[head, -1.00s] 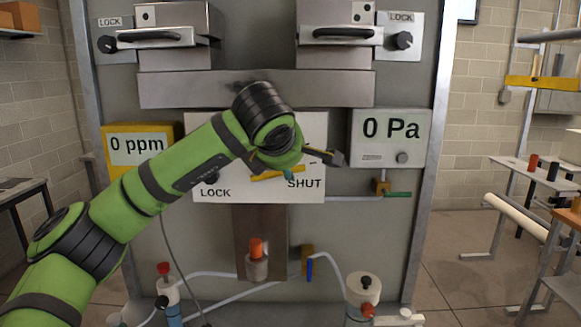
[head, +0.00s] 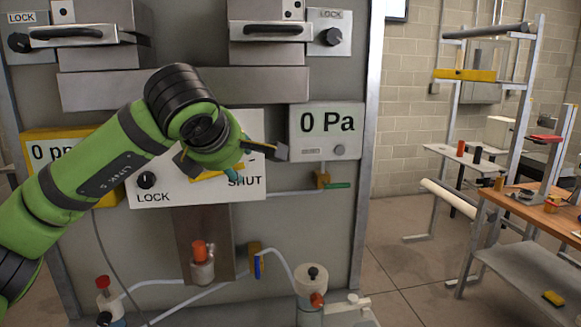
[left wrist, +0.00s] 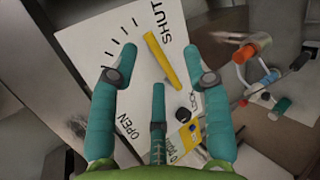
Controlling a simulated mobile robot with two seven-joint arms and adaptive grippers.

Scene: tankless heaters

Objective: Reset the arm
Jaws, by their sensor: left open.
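My left gripper (head: 235,163) is in front of the white LOCK/SHUT plate (head: 255,185) in the head view. In the left wrist view its teal fingers (left wrist: 160,62) are spread open, with nothing gripped. A yellow lever handle (left wrist: 160,62) on the plate shows between and beyond the fingers, near the SHUT mark. In the head view the handle (head: 207,178) is mostly hidden behind the gripper. A black knob (head: 147,180) sits by LOCK, left of the gripper. My right gripper is not in view.
The panel carries a 0 Pa display (head: 326,124), a partly covered yellow ppm display (head: 40,139), two upper bar handles and lower valves and hoses. A wooden workbench (head: 535,205) and racks stand at right. Open floor (head: 405,275) lies between panel and bench.

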